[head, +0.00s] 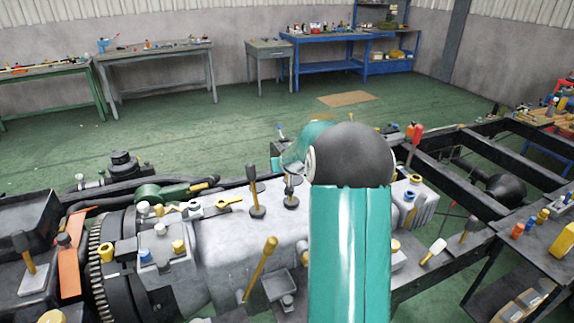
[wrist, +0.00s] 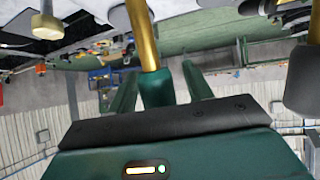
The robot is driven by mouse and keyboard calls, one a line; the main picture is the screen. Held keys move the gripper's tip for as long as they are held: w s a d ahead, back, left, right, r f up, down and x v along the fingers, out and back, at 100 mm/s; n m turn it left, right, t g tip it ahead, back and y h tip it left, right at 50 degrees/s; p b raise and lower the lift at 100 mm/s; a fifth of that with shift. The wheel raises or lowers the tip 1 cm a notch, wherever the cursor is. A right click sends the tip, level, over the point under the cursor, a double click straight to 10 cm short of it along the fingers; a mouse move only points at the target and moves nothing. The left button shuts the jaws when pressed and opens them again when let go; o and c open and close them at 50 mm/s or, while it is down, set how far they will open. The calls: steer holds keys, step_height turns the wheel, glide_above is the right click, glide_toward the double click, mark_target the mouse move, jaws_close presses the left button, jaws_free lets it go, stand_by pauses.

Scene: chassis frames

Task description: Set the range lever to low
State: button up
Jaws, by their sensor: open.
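No label marks which lever is the range lever. In the head view, a dark-knobbed lever with a yellow shaft (head: 256,200) and a shorter dark-based lever (head: 291,188) stand on the grey gearbox housing (head: 225,240). A tilted yellow lever (head: 262,264) stands nearer. My arm hides the gripper and part of the housing there.
More levers surround the housing: a red-knobbed one (head: 415,143), a white-tipped one (head: 433,251) and a dark-knobbed one (head: 26,255) at left. Black chassis rails (head: 510,165) run at right, beside a cluttered table (head: 535,240). The green floor (head: 220,135) behind is mostly clear.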

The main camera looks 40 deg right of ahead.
steer(key=v, duration=1.3)
steer(key=shift+s+r, duration=0.25)
steer(key=shift+s, duration=0.05)
steer(key=shift+a, duration=0.1)
steer(key=s+a+r+n+g+y, duration=0.1)
steer(key=s+a, duration=0.2)
steer(key=a, duration=0.7)
steer(key=s+a+r+n+g+y, duration=0.1)
steer(key=s+a+r+n, duration=0.15)
steer(key=a, duration=0.65)
steer(key=s+a+f+n+g+y, duration=0.1)
steer(key=s+a+y, duration=0.2)
steer(key=s+a, duration=1.2)
steer(key=s, duration=0.3)
steer(key=shift+s+g, duration=0.25)
steer(key=shift+g, duration=0.15)
steer(key=shift+n, duration=0.25)
